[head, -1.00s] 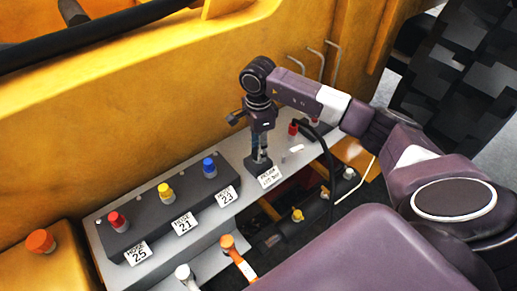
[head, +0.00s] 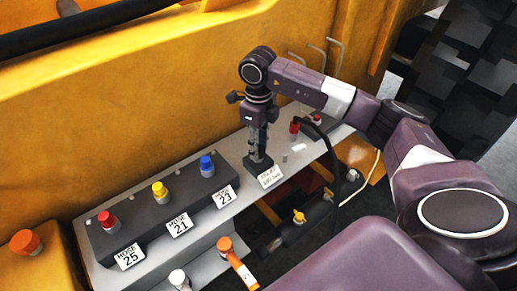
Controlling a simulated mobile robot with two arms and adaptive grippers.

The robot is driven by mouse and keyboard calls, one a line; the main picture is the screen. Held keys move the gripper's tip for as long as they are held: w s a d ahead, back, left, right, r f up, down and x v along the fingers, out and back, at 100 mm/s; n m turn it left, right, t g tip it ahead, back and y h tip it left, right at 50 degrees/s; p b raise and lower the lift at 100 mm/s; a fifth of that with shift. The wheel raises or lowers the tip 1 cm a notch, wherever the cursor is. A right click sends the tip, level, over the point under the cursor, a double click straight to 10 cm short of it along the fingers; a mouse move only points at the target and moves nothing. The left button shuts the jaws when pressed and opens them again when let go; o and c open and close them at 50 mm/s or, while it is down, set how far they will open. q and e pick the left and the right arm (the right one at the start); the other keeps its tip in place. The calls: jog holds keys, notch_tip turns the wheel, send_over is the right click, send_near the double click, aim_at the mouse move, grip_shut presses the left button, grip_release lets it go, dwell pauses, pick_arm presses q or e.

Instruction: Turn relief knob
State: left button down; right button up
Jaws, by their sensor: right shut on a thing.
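My right gripper (head: 257,148) points down over the far part of the grey shelf, beside the yellow wall. It is shut on the relief knob, which is mostly hidden by the fingers. Below the fingers a small dark block (head: 258,163) shows on the shelf, with a white label (head: 271,176) in front of it whose print is too small to read surely. My left gripper is not in view.
A dark manifold (head: 150,222) carries red, yellow and blue caps and labels HOSE 25, 21 and 23. A red-capped fitting with a black hose (head: 318,132) stands right of the gripper. An orange-capped fitting (head: 225,244) and orange cap (head: 26,242) are nearer. Yellow wall (head: 130,110) behind.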

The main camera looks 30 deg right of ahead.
jog(key=m+b, duration=0.1)
jog(key=m, duration=0.3)
jog(key=shift+m, duration=0.3)
jog(key=shift+m+b, duration=0.4)
jog(key=shift+m, duration=1.5)
jog(key=shift+w+r, duration=0.1)
jog(key=o, duration=1.2)
jog(key=shift+c, duration=0.2)
notch_tip(320, 180, up, 12)
